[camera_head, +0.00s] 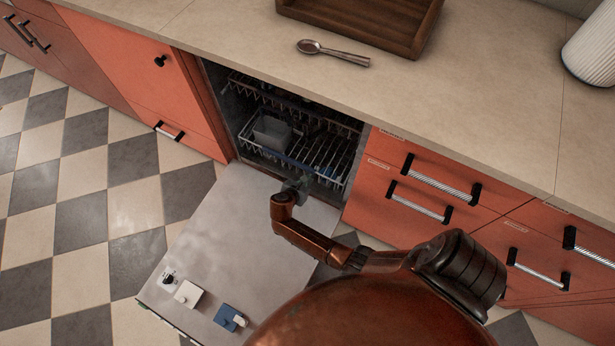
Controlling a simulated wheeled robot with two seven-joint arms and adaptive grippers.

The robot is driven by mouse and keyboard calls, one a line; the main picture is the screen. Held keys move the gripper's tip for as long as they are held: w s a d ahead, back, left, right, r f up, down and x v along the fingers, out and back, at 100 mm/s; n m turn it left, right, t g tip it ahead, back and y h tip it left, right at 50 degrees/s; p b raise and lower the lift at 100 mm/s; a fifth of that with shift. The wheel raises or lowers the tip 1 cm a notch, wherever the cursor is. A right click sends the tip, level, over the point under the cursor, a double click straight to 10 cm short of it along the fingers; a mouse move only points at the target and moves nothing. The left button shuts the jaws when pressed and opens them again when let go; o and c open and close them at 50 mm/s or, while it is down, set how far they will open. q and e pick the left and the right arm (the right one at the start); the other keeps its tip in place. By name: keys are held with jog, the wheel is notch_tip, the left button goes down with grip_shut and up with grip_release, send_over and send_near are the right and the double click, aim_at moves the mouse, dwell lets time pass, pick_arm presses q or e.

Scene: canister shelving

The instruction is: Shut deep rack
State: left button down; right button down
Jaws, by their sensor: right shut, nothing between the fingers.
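A dishwasher stands with its door (225,245) folded down flat over the floor. Inside, a lower wire rack (322,160) holds a grey bin (271,131). An upper rack (262,92) is behind and above it, in shadow. The lower rack sits mostly within the dark cavity, its front edge near the opening. My right gripper (297,186) is shut and empty, above the inner end of the door, at the front edge of the lower rack. I cannot tell whether it touches the rack. My left gripper is out of view.
Red cabinets and drawers with bar handles (440,180) flank the opening. The counter (480,95) above carries a spoon (333,53), a wooden tray (365,22) and a white ribbed vessel (592,52). Checkered floor (135,210) lies free on the left.

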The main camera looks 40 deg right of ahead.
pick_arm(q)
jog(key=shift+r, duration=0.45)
pick_arm(e)
jog(key=shift+w+d, duration=0.1)
jog(key=shift+d, duration=0.2)
